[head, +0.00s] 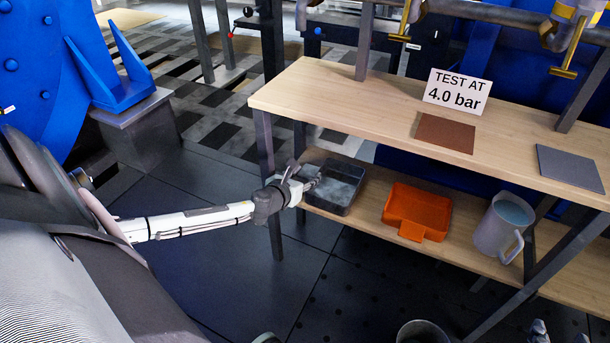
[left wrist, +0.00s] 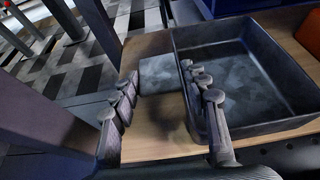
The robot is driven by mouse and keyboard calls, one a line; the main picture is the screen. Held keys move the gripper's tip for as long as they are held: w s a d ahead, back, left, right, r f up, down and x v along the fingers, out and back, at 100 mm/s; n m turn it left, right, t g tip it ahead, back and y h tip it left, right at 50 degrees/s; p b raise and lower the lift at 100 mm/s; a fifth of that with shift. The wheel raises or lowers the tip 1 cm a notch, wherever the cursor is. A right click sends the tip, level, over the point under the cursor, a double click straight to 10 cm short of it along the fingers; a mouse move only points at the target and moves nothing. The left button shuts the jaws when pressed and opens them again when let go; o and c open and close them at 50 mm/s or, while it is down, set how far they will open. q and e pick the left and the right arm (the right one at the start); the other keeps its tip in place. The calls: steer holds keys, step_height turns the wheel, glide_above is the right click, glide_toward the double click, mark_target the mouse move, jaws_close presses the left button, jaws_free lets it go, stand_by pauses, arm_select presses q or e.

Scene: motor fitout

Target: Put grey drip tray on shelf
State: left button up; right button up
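The grey drip tray (head: 345,207) is a dark, shallow, open box with a mottled pale floor. It rests flat at the left end of the lower shelf (head: 465,258). It also fills the right half of the left wrist view (left wrist: 262,122). My left gripper (head: 308,184) is at the tray's left side. In the left wrist view its fingers (left wrist: 165,98) are spread apart, one outside the left wall and one over the tray; contact with the wall cannot be told. My right gripper (head: 560,332) shows only fingertips at the bottom edge, apart, with nothing visible between them.
An orange tray (head: 417,208) and a grey jug (head: 499,230) stand on the lower shelf to the right. The upper top (head: 350,105) holds a brown mat (head: 446,132), a grey mat (head: 570,167) and a sign (head: 456,92). A table leg (head: 267,185) stands close to my left gripper.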

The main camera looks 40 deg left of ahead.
arm_select(q)
steer(key=o, duration=0.4)
steer(key=shift+c, duration=0.2)
steer(key=shift+r, duration=0.15)
steer(key=p+v, duration=0.3)
steer(key=v, duration=0.9)
steer(key=s+d+r+n+g, duration=0.1)
steer(key=s+d+n, duration=0.3)
steer(key=n, duration=0.6)
steer(key=s+d+r+n+g+h, duration=0.1)
steer(key=s+d+r+n+g, duration=0.1)
steer(key=s+d+n, duration=0.3)
steer(key=s+d+r+n+g+h, duration=0.1)
steer(key=s+d+n+g, duration=0.2)
steer(key=d+n, duration=0.6)
steer(key=s+n, duration=0.2)
steer(key=n, duration=0.5)
steer(key=shift+d+r+g, duration=0.15)
steer(key=shift+r+g, duration=0.15)
steer(key=shift+r, duration=0.05)
arm_select(e)
steer(key=s+d+f+m+g+h, duration=0.1)
steer(key=s+d+f+g+h, duration=0.2)
steer(key=s+d+f+g, duration=0.3)
steer(key=shift+s+d+f, duration=0.6)
steer(key=shift+s+d, duration=0.5)
steer(key=shift+d, duration=0.15)
arm_select(q)
steer(key=shift+s, duration=0.1)
